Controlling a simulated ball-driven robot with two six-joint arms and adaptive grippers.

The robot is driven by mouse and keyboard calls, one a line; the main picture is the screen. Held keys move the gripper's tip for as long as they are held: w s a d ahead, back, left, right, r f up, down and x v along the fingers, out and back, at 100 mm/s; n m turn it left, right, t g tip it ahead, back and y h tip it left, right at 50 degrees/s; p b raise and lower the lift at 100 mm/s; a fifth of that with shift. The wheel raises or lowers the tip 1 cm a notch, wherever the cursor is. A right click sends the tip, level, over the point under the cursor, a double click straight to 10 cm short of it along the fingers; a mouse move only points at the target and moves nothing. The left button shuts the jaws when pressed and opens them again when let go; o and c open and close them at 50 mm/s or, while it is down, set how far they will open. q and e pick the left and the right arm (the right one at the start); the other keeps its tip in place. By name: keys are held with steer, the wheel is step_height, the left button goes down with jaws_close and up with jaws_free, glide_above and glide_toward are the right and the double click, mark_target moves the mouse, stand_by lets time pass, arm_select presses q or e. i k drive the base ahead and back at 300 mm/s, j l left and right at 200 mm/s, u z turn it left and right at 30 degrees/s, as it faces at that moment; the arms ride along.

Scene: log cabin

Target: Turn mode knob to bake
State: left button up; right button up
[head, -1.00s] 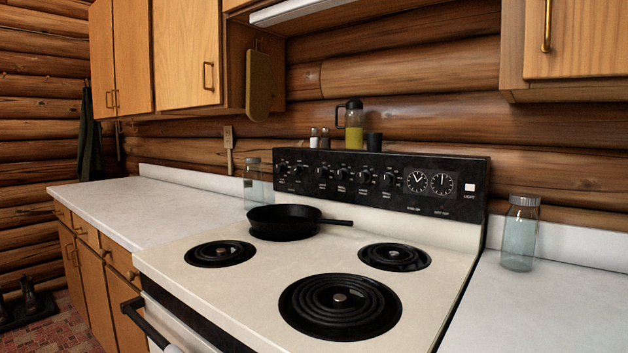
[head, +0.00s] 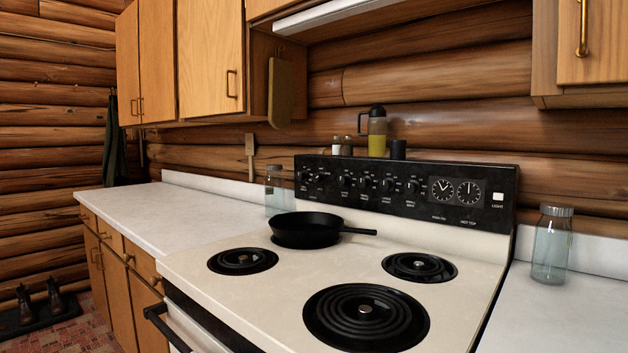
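The black control panel (head: 405,187) runs along the back of the white stove (head: 290,277). It carries a row of several small black knobs, among them one near the middle (head: 365,183) and one at the left end (head: 304,177). The labels are too small to read, so I cannot tell which is the mode knob or where it points. Two round dials (head: 456,190) sit on the panel's right part. Neither of my grippers shows in the head view.
A black skillet (head: 305,230) sits on the back left burner, its handle pointing right. Glass jars stand left (head: 274,190) and right (head: 552,245) of the stove. A yellow-filled flask (head: 377,132) and shakers stand above the panel. The left counter (head: 150,207) is mostly clear.

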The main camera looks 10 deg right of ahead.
mark_target(320, 177)
steer(key=i+j, duration=0.25)
steer(key=i+j+z, duration=0.15)
steer(key=j, duration=0.25)
steer(key=i+j, duration=0.25)
steer(key=j, duration=0.15)
steer(key=i+j+z, duration=0.15)
steer(key=i+j, duration=0.25)
steer(key=j, duration=0.35)
steer(key=i+j+z, duration=0.15)
steer(key=j, duration=0.2)
steer(key=i, duration=0.05)
